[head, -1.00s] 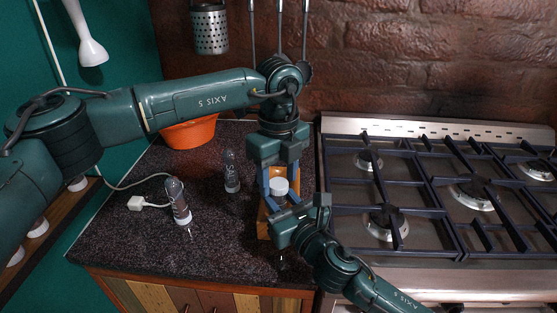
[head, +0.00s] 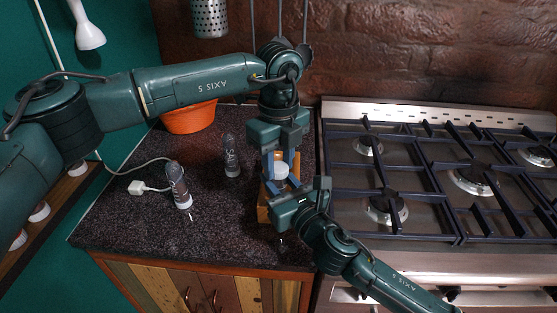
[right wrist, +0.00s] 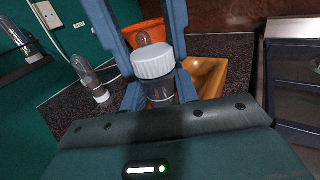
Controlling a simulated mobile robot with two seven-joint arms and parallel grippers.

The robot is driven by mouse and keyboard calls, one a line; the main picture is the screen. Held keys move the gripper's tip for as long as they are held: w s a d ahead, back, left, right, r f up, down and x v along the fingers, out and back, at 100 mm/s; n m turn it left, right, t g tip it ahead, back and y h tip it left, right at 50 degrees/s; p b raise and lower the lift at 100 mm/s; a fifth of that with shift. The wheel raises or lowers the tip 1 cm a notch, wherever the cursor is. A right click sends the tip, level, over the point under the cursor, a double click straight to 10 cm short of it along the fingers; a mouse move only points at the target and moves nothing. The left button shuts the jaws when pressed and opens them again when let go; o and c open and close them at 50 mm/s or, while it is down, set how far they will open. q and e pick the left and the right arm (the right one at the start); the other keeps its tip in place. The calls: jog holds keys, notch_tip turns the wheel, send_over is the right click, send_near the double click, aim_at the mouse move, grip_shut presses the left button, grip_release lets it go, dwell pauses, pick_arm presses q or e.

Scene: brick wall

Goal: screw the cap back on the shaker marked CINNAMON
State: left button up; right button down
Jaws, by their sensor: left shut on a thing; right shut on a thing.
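A white ribbed cap (right wrist: 152,62) sits at the top of a clear shaker (right wrist: 160,92) in the right wrist view. The cap also shows in the head view (head: 281,171). My left gripper (head: 281,165) comes down from above, its blue fingers shut on the cap from both sides. My right gripper (head: 279,190) comes in from the lower right and is shut on the shaker's body, below the cap. The shaker looks upright. Its label is hidden, and I cannot tell how far the cap is threaded.
A shaker marked SAL… (head: 232,157) stands to the left. Another shaker with a white end (head: 178,185) is farther left, near a white plug and cable (head: 140,187). A wooden tray (head: 264,212) lies below my grippers. An orange bowl (head: 190,118) is behind, the gas hob (head: 345,190) right.

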pick_arm(q)
jog(key=m, duration=2)
jog(key=shift+m, duration=0.4)
jog(key=m, duration=0.8)
jog(key=o, duration=1.2)
jog(key=shift+c, duration=0.2)
